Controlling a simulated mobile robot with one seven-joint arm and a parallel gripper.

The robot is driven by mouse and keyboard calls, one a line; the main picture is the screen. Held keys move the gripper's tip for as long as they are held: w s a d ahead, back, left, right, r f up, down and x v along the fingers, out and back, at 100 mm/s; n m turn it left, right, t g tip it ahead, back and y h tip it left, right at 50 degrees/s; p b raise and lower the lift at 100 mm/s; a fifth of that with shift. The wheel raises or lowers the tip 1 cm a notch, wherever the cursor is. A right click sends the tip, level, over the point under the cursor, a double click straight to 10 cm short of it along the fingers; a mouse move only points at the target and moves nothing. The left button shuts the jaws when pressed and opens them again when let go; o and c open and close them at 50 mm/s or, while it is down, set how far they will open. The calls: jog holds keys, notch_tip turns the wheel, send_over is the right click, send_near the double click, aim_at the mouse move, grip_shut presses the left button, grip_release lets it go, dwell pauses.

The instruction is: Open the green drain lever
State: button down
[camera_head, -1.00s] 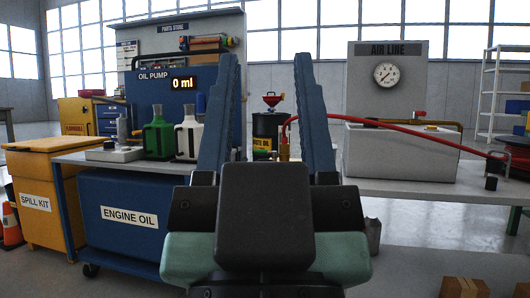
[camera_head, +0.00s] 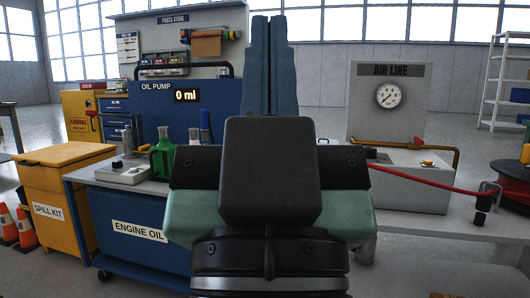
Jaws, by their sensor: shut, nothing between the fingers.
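My gripper (camera_head: 269,22) rises in the middle of the view, its two long blue fingers together and empty. It is in front of the gap between the oil pump bench and the air line bench. I cannot make out a green drain lever; my gripper and wrist hide the middle of the scene. The grey air line unit (camera_head: 398,190) stands to the right of my gripper. It has a round gauge (camera_head: 388,96) on its back panel, a yellow pipe (camera_head: 455,156) and a red hose (camera_head: 425,183).
The blue engine oil cart (camera_head: 115,205) with a green jug (camera_head: 162,160) stands left, beside the yellow spill kit bin (camera_head: 50,185). Orange cones (camera_head: 25,225) stand at far left. A red hose reel (camera_head: 510,182) is at right. Floor shows at lower right.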

notch_tip(320, 180, up, 14)
jog(key=p, duration=1.1)
jog(key=shift+f, duration=0.1)
jog(key=shift+w, duration=0.15)
